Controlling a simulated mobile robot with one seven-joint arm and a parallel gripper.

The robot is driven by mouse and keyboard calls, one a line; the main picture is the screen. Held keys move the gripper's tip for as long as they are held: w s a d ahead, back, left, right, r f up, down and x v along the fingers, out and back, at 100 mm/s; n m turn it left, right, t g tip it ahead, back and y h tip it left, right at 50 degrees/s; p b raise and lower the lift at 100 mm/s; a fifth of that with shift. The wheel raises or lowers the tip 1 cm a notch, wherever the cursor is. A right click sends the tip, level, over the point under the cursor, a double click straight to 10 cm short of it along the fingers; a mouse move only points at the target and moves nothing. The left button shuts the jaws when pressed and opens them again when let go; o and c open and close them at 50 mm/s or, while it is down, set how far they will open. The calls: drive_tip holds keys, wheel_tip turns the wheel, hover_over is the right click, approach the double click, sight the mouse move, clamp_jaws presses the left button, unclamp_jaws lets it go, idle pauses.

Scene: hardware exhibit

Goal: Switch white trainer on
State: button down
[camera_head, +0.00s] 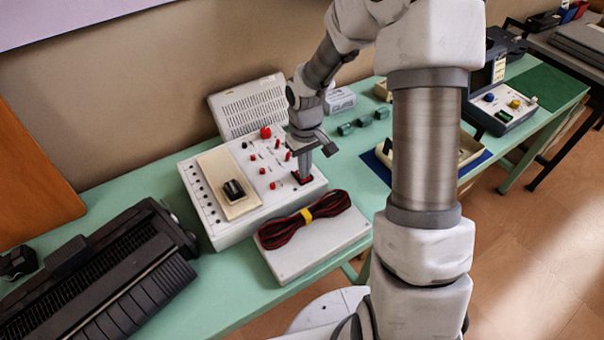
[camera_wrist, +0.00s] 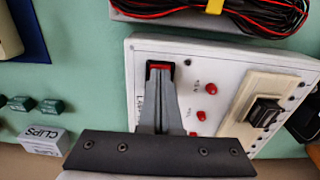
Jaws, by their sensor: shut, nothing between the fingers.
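The white trainer (camera_head: 215,205) is a white box with a sloped panel, red knobs, black sockets and a beige plate with a black knob; it stands on the green table. Its red rocker switch (camera_head: 307,181) in a black frame sits near the panel's right front corner. In the wrist view the trainer (camera_wrist: 225,70) fills the right half, with the switch (camera_wrist: 159,65) near its corner. My gripper (camera_head: 302,176) is shut and empty, pointing down with its tips (camera_wrist: 160,83) at the switch, partly covering it. I cannot tell whether they touch or which way the rocker is tipped.
A grey-white case (camera_head: 315,248) with a red-black cable bundle (camera_head: 303,218) lies in front of the trainer. A vented white unit (camera_head: 250,105) stands behind. A black printer-like machine (camera_head: 105,280) is at left. Small green blocks (camera_head: 364,121) and a box marked CLIPS (camera_wrist: 42,140) lie nearby.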

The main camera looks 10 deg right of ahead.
drive_tip(key=shift+f, duration=0.3)
drive_tip(key=shift+r, duration=0.1)
drive_tip(key=shift+r+p, duration=2.5)
drive_tip(key=shift+r, duration=0.9)
drive_tip(key=s+d+r+m+t+h, duration=0.1)
drive_tip(key=s+r, duration=0.2)
drive_tip(key=r, duration=0.5)
drive_tip(key=s+r+t, duration=0.1)
drive_tip(key=s+r, duration=0.2)
drive_tip(key=r, duration=0.4)
drive_tip(key=s+r+m+t, duration=0.1)
drive_tip(key=s+r, duration=0.3)
drive_tip(key=s, duration=0.3)
drive_tip(key=s+a+r+m+t+y, duration=0.1)
drive_tip(key=s+r+t, duration=0.1)
drive_tip(key=s+r, duration=0.3)
drive_tip(key=shift+s+r+m+t, duration=0.2)
drive_tip(key=shift+s+m+t, duration=0.1)
drive_tip(key=shift+s, duration=0.95)
